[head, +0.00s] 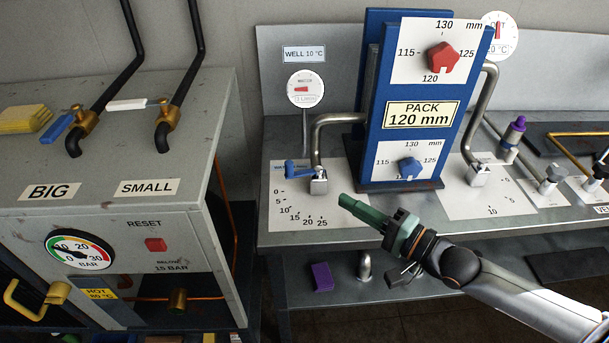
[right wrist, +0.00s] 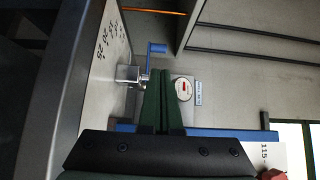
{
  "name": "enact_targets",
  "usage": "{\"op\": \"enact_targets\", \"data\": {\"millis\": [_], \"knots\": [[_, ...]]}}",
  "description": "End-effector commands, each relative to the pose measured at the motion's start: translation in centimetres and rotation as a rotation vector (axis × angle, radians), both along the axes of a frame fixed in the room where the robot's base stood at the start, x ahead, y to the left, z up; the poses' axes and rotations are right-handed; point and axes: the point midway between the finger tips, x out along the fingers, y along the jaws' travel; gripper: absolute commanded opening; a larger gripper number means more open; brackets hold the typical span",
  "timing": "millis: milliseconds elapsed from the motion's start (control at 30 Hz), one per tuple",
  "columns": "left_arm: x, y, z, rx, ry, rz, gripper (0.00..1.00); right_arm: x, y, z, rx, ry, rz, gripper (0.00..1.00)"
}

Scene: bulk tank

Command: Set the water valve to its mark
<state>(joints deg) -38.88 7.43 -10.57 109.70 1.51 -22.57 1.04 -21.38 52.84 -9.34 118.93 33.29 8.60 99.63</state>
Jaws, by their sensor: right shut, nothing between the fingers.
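The water valve (head: 319,184) is a small metal block on a white scale plate (head: 300,214) at the bench's left. Its blue lever (head: 297,167) points left, near the 0 of the scale, which runs to 25. The valve also shows in the right wrist view (right wrist: 130,74), with its blue lever (right wrist: 157,48) just beyond the fingertips. My right gripper (head: 347,201) has green fingers, shut and empty, in front and to the right of the valve. It appears apart from the lever. The fingers show in the right wrist view (right wrist: 157,75). My left gripper is not in view.
A blue stand (head: 420,70) with 120 mm dials rises right of the valve. A bent steel pipe (head: 335,118) runs from valve to stand. A round gauge (head: 305,89) stands behind, under a "WELL 10 °C" sign (head: 304,54). A grey cabinet (head: 100,180) stands left.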

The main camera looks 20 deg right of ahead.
Motion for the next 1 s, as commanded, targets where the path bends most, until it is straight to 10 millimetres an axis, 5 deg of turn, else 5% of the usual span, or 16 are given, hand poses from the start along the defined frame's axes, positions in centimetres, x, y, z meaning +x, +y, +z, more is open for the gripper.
{"op": "enact_targets", "data": {"millis": [700,1000], "knots": [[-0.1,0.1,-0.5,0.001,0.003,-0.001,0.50,8.3,4.7,0.2,-0.001,-0.005,-0.001,0.00],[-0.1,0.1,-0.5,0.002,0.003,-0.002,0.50,10.3,5.9,0.1,-0.002,-0.002,0.000,0.00]]}}
